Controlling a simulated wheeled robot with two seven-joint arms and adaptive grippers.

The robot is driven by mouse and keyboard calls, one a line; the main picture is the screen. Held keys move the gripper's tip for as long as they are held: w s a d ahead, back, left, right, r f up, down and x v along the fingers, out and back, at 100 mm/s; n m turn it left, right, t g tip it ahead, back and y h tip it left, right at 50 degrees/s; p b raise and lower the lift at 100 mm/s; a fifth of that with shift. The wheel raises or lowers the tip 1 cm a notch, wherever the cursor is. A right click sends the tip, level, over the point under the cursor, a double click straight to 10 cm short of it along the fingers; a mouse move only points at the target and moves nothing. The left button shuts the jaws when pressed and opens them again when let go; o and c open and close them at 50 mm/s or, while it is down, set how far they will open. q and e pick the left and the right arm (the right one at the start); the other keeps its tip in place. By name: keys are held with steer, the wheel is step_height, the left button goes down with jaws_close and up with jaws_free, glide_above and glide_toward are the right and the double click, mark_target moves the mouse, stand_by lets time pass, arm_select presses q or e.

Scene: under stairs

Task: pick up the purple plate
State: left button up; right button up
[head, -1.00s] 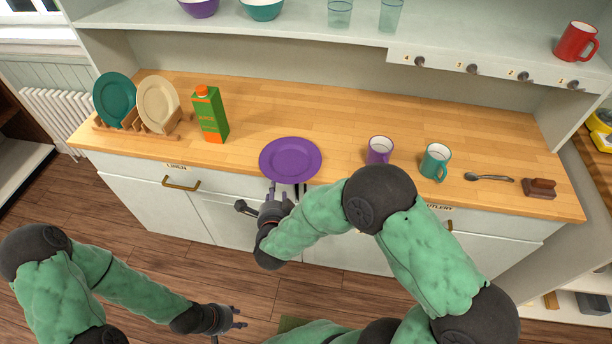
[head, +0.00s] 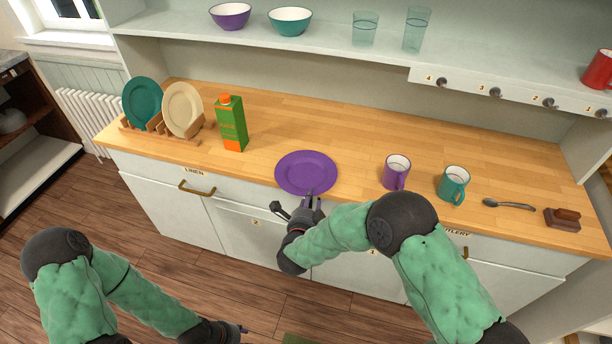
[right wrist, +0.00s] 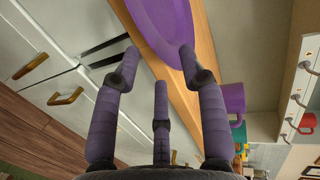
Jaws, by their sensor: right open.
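The purple plate (head: 303,170) lies flat on the wooden counter at its front edge. It also shows at the top of the right wrist view (right wrist: 163,22). My right gripper (head: 313,194) is at the plate's near rim, in front of the counter. In the right wrist view, its fingers (right wrist: 160,56) are spread and hold nothing. One fingertip overlaps the plate's rim there; I cannot tell whether it touches. My left gripper (head: 242,329) is low at the bottom edge of the head view, away from the counter, and its jaws are too small to judge.
On the counter (head: 290,125) stand a plate rack (head: 160,134), a juice carton (head: 231,125), a purple mug (head: 396,172) and a teal mug (head: 453,184). A spoon (head: 508,204) and a brown block (head: 562,218) lie at right. A shelf with bowls and glasses hangs above.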

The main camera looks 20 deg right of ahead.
mark_target(315, 188)
steer(key=b+x, duration=0.1)
steer(key=x, duration=0.2)
steer(key=shift+w+d+f, duration=0.15)
steer(key=shift+w+d, duration=0.1)
steer(key=shift+d, duration=0.1)
jaws_close()
steer(key=shift+r, duration=0.25)
steer(key=shift+r, duration=0.2)
step_height(315, 188, up, 3)
steer(key=shift+a+r+p, duration=0.15)
steer(key=shift+p, duration=0.9)
steer(key=s+a+r+p, duration=0.4)
steer(key=s+a+r, duration=0.3)
steer(key=a+r, duration=0.2)
steer(key=a, duration=0.2)
steer(key=shift+a, duration=0.35)
steer(key=shift+s, duration=0.1)
